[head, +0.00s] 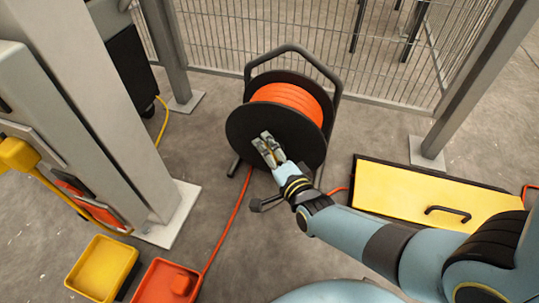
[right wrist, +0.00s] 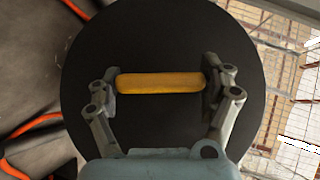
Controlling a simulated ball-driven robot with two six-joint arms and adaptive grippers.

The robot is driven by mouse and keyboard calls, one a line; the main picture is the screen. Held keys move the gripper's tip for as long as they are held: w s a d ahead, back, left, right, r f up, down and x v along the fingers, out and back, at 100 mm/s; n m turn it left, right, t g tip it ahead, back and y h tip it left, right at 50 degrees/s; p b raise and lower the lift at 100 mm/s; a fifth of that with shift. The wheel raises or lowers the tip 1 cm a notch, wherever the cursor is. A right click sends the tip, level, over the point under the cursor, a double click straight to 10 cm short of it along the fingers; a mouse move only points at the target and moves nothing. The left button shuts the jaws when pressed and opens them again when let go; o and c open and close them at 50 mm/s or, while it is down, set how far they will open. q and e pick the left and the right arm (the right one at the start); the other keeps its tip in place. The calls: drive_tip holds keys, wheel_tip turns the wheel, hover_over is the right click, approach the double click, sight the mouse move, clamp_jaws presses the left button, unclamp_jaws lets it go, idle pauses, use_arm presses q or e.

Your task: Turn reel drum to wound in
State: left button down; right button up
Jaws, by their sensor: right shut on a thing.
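The reel drum (head: 243,118) stands on the floor in a dark tubular frame (head: 335,95), with orange cable (head: 290,93) wound on it. Its black side disc (right wrist: 160,30) fills much of the right wrist view. A yellow handle bar (right wrist: 160,83) lies across the front of the disc. My right gripper (head: 267,149) reaches the disc from the lower right. Its two fingers are shut on the handle's two ends in the right wrist view. The gripper hides most of the handle in the head view. My left gripper is not in view.
Orange cable (head: 228,228) runs over the floor from the reel to an orange tray (head: 152,292), beside a yellow tray (head: 100,264). A yellow-topped box (head: 400,190) with a black handle lies right. Mesh fence (head: 225,35) stands behind; a grey post (head: 110,130) stands left.

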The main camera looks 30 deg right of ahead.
drive_tip(key=shift+f+m+t, duration=0.1)
drive_tip(key=shift+m+t, duration=0.4)
drive_tip(key=shift+t, duration=0.1)
drive_tip(key=shift+m+t, duration=0.7)
drive_tip(key=shift+m, duration=0.1)
drive_tip(key=shift+m+t, duration=0.3)
drive_tip(key=o, duration=1.6)
